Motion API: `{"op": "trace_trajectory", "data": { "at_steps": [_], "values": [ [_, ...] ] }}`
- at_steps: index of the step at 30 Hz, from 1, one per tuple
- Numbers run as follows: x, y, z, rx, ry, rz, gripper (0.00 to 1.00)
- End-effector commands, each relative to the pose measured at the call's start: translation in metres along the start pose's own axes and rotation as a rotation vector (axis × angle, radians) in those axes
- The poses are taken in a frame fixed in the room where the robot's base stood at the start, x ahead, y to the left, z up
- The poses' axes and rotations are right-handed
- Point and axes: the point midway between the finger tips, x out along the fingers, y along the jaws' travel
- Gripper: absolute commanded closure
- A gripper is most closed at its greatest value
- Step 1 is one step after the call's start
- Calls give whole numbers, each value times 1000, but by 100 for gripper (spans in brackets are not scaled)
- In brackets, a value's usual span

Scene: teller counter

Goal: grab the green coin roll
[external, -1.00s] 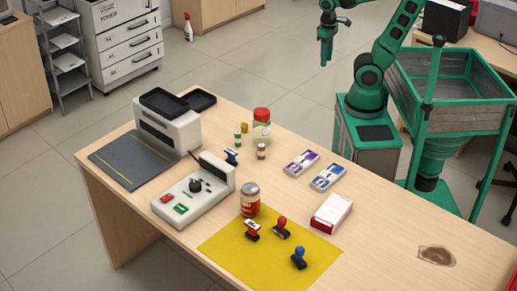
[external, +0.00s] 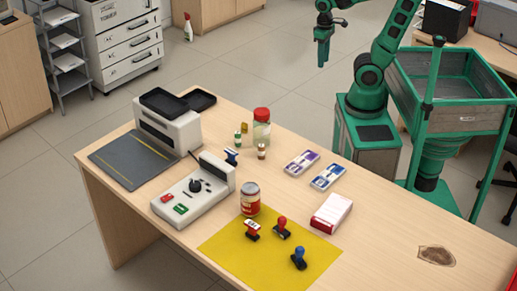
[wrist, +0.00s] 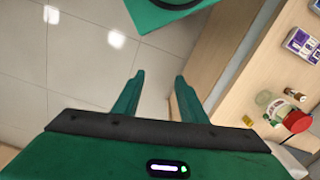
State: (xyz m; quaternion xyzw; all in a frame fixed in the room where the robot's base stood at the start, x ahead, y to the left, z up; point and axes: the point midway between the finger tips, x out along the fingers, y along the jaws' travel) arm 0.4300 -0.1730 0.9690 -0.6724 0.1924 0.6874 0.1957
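The green coin roll (external: 238,139) is a small upright cylinder with green and white bands. It stands on the counter just left of a red-lidded jar (external: 262,127). A yellow roll (external: 244,128) stands behind it, and a brown and white roll (external: 261,151) stands to its right and nearer. My gripper (external: 323,61) is high over the floor beyond the counter's far edge, well away from the rolls. In the wrist view my gripper (wrist: 159,82) has its fingers apart with nothing between them. The rolls are small at the right of that view.
A cash machine (external: 168,124) and a white control box (external: 196,190) stand on the left of the counter. A yellow mat (external: 245,262) lies in front.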

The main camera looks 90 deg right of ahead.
Motion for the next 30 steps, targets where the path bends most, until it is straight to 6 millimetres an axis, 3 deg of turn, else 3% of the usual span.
{"op": "trace_trajectory", "data": {
  "at_steps": [19, 21, 26, 30],
  "values": [
    [0, 0, 0, 0, 1, 0, 58],
    [-4, 4, 8, 4, 13, -9, 58],
    [5, -16, -17, 46, 16, -26, 58],
    [22, -50, -50, 117, 13, -78, 58]
  ]
}}
